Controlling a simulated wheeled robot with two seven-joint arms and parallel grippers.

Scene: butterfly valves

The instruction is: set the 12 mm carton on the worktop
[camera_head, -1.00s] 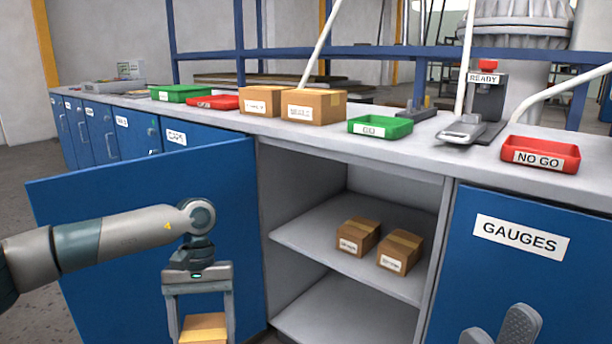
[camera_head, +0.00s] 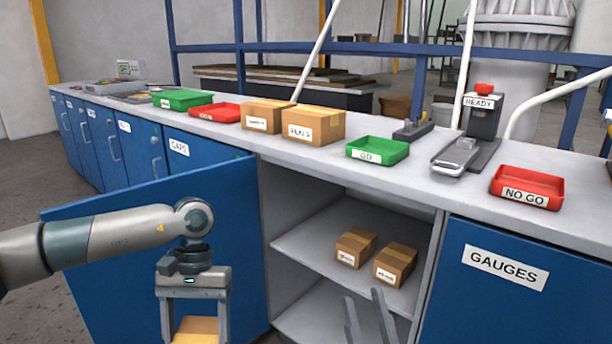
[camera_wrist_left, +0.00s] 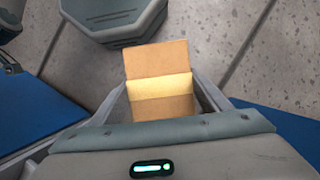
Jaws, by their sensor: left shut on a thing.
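My left gripper (camera_head: 196,332) points down in front of the open blue cupboard door. It is shut on a small brown carton (camera_head: 197,326), cut off by the picture's lower edge. In the left wrist view the carton (camera_wrist_left: 160,92) sits between the two fingers, above the floor. Its size label is not visible. The light grey worktop (camera_head: 420,165) runs along the top of the cupboards. My right gripper (camera_head: 364,298) shows at the bottom, empty, its two fingers apart in front of the cupboard opening.
Two small cartons (camera_head: 355,248) (camera_head: 394,265) stand on the cupboard shelf (camera_head: 310,245). On the worktop are two larger cartons (camera_head: 267,116) (camera_head: 313,125), a green GO tray (camera_head: 378,150), a red NO GO tray (camera_head: 527,188) and a READY gauge stand (camera_head: 483,115). Bare worktop lies along the front edge.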

